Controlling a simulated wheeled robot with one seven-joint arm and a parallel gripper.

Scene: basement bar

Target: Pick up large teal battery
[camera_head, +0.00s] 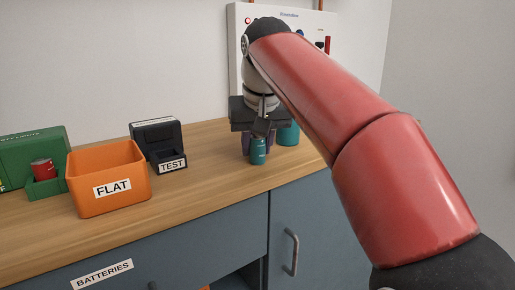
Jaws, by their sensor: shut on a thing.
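My gripper (258,136) points down over the wooden counter and is shut on a teal battery (258,152), which stands upright below the wrist. Dark purplish shapes show on both sides of this battery; I cannot tell whether they are fingers or a thing behind. A second, wider teal cylinder (289,134) stands just behind to the right, its upper part partly hidden by my gripper and arm. I cannot tell whether the held battery touches the counter.
An orange bin (110,203) marked FLAT, a black tester (156,140) marked TEST, and a green case (28,152) with a red can (43,169) stand on the left of the counter (205,180). A white board (312,22) is behind. The front middle counter is clear.

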